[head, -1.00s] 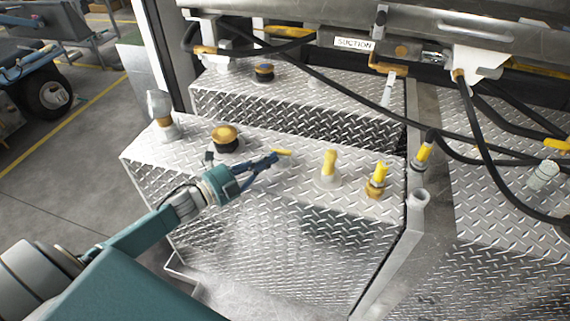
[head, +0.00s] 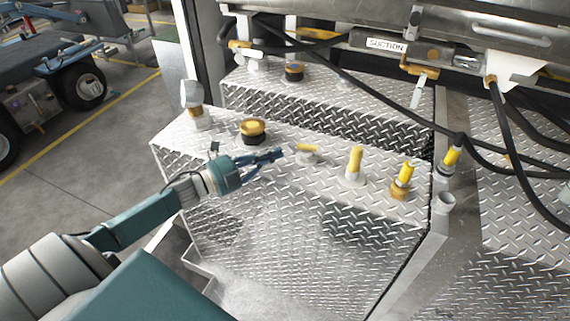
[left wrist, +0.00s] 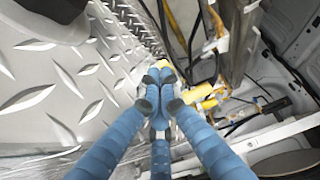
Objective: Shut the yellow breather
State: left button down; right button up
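A small yellow lever (head: 306,147) lies flat on a pale round fitting on top of the diamond-plate box; I take this to be the yellow breather. My left gripper (head: 281,153) is just left of it in the head view, with a small gap and nothing visibly held. In the left wrist view the blue fingertips (left wrist: 161,80) come together, with a yellow part (left wrist: 165,67) just beyond them. Further right on the box stand an upright yellow handle (head: 355,160) and a tilted yellow handle (head: 405,173). My right gripper is not in view.
Black hoses (head: 385,108) cross above the back. The box's front top edge is bare.

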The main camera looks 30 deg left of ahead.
pick_arm(q)
jog(key=shift+s+a+r+b, duration=0.1)
jog(key=shift+s+a+b, duration=0.1)
jog(key=shift+a, duration=0.45)
jog(key=shift+s+a+b, duration=0.1)
jog(key=shift+a+b, duration=0.1)
jog(key=shift+a, duration=0.4)
jog(key=shift+w+a, duration=0.1)
jog(key=shift+a, duration=0.45)
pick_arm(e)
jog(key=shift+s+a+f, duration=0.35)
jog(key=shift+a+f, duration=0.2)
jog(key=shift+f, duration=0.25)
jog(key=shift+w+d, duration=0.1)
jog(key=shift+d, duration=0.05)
